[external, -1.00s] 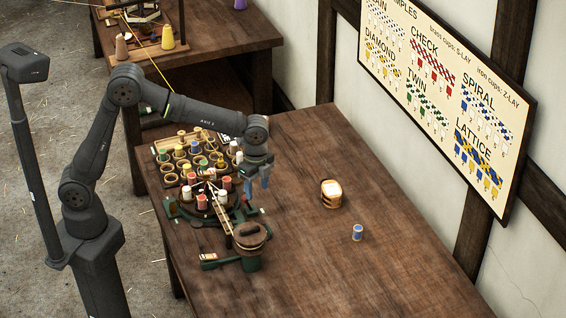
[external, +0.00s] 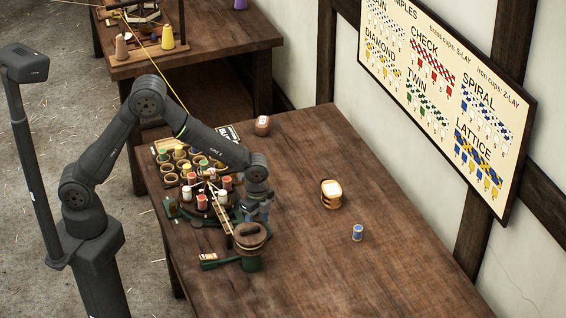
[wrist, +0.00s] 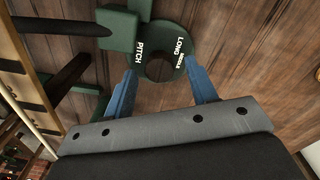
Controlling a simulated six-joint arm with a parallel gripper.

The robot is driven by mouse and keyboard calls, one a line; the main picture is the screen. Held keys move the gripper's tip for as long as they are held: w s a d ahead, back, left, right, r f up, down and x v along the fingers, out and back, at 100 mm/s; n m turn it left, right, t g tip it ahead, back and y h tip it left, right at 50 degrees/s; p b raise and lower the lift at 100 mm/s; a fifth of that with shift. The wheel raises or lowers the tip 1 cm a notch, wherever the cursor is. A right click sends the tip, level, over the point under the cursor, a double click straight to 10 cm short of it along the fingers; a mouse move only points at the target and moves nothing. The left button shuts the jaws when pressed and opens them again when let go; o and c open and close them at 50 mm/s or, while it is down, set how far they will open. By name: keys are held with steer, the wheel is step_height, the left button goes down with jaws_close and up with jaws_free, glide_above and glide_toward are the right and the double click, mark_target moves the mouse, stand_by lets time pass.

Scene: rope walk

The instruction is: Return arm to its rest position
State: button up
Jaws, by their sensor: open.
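My gripper (external: 264,209) hangs from my bent arm at the right side of the rope-making machine, close to its green frame. In the wrist view my gripper (wrist: 162,88) shows two blue fingers spread apart, with nothing between them. Beyond the fingertips lies a dark green round part (wrist: 160,62) marked PITCH and LONG. I cannot tell how far the fingers are above it.
The machine's bobbin rack (external: 168,178) and brown round drum (external: 252,237) stand left of and below my gripper. The table's right side is mostly clear.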

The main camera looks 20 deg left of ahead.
steer(key=shift+f+n, duration=0.3)
steer(key=shift+f, duration=0.05)
steer(key=n, duration=0.8)
step_height(320, 180, up, 9)
steer(key=shift+w+a, duration=0.1)
